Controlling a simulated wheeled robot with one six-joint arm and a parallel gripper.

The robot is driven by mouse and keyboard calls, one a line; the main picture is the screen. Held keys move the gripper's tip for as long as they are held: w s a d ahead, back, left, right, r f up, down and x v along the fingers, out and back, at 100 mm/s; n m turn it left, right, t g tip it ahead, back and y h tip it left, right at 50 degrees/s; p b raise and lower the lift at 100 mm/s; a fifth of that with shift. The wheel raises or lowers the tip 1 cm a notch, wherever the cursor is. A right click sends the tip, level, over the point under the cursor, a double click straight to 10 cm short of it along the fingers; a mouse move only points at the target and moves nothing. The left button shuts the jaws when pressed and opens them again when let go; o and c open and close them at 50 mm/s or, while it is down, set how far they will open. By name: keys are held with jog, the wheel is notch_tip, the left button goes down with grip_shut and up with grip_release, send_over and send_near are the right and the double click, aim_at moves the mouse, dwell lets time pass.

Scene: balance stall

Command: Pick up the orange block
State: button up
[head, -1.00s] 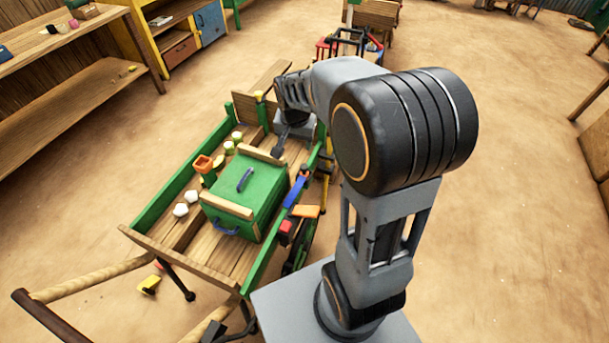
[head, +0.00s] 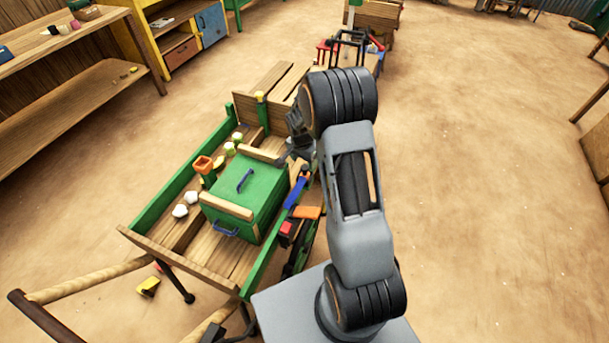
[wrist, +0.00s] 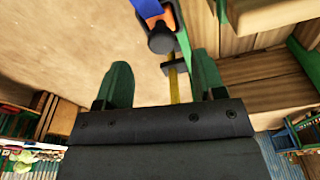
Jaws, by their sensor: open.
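An orange block (head: 307,212), flat and bar-like, sits at the right outer side of the wooden cart, next to a red block (head: 286,228). An orange patch under a blue part (wrist: 147,8) shows at the top of the wrist view; I cannot tell if it is the same block. My gripper (wrist: 160,78) is open, with its two green fingers apart and nothing between them. In the head view my gripper (head: 284,158) is small and partly hidden by my arm, over the cart's right edge, beyond the orange block.
A green box (head: 243,193) with wooden strips and blue handles stands on the cart (head: 150,242). An orange cup (head: 203,164) and several pale pieces (head: 180,210) lie left of it. A blue piece (head: 295,192) is at the right rim. The floor right of my arm is clear.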

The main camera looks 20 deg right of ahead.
aim_at(305, 167)
jog(key=shift+w+d+f+p, duration=0.1)
jog(key=shift+w+f+p, duration=0.05)
jog(key=shift+f, duration=1.25)
jog(key=shift+w+d+f+p, duration=0.1)
jog(key=shift+f+p, duration=0.05)
jog(key=shift+f, duration=1.2)
jog(key=shift+c, duration=0.2)
jog(key=c, duration=1)
jog(key=shift+r, duration=0.1)
